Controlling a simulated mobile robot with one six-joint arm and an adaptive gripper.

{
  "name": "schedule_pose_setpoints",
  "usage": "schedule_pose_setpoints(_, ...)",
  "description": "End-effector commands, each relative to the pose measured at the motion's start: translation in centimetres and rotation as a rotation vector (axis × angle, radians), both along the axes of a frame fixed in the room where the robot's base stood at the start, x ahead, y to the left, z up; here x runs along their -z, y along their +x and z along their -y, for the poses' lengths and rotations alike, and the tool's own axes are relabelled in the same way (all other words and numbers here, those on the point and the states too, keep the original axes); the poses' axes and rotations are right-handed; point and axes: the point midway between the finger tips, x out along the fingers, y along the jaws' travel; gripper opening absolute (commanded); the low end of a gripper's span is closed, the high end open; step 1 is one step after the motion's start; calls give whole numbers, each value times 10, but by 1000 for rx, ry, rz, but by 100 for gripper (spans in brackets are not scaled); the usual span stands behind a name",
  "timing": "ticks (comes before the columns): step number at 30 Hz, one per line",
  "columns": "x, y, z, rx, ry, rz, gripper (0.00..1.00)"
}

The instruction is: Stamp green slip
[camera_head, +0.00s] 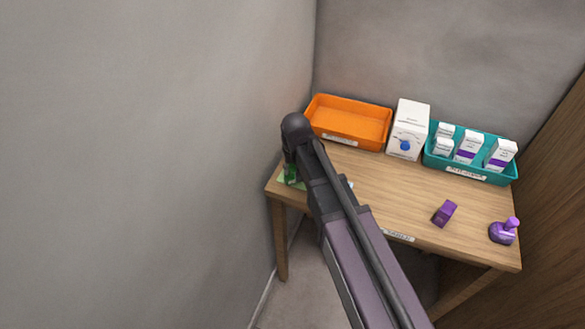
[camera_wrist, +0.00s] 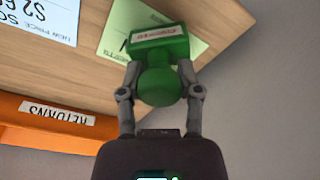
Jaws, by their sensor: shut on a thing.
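My gripper (camera_wrist: 160,82) is shut on a green stamp (camera_wrist: 163,52), with one finger on each side of its round knob. A block with a white and red label forms the stamp's other end. A light green slip (camera_wrist: 205,46) lies on the wooden table under the stamp, which covers its middle. I cannot tell whether the stamp touches the slip. In the head view, the green slip (camera_head: 283,180) shows at the table's left front corner, and my arm hides much of it and of the gripper.
A white price slip (camera_wrist: 42,18) lies beside the green one. An orange tray (camera_head: 347,137) marked "RETURNS" stands at the back left, next to a white carton (camera_head: 408,122) and a teal bin (camera_head: 490,178) of boxes. A purple box (camera_head: 445,213) and purple stamp (camera_head: 503,233) stand front right.

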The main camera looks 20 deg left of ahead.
Motion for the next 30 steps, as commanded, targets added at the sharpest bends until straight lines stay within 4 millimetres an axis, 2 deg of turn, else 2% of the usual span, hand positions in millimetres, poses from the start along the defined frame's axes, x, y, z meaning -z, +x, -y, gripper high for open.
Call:
schedule_pose_setpoints(5,-4,0,0,0,0,0,15)
schedule_pose_setpoints(30,-51,0,-1,-1,0,0,15)
